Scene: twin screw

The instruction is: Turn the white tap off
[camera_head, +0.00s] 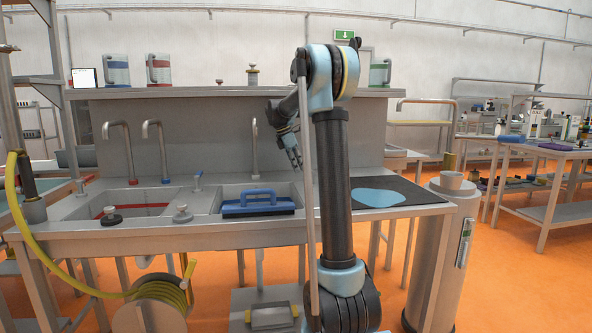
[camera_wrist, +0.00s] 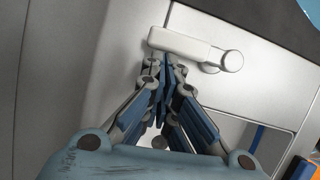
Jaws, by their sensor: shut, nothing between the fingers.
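In the wrist view a pale white lever-like piece (camera_wrist: 180,44) lies across the top of the picture, with a round knob (camera_wrist: 231,61) at its right end. It looks like the white tap's handle. My gripper (camera_wrist: 161,62) is shut and empty, its fingertips right at the near side of this lever. I cannot tell for sure whether they touch it. In the head view my gripper (camera_head: 295,160) points down by the bench's back panel, right of a slim grey spout (camera_head: 254,150). I cannot make out the white handle in that view.
Two curved grey spouts (camera_head: 120,128) stand over the left sink basin (camera_head: 146,198). A blue-handled squeegee-like tool (camera_head: 258,203) lies across the right basin. A dark mat (camera_head: 415,190) with a light blue patch lies right of my arm. Jugs stand on the upper shelf (camera_head: 215,91).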

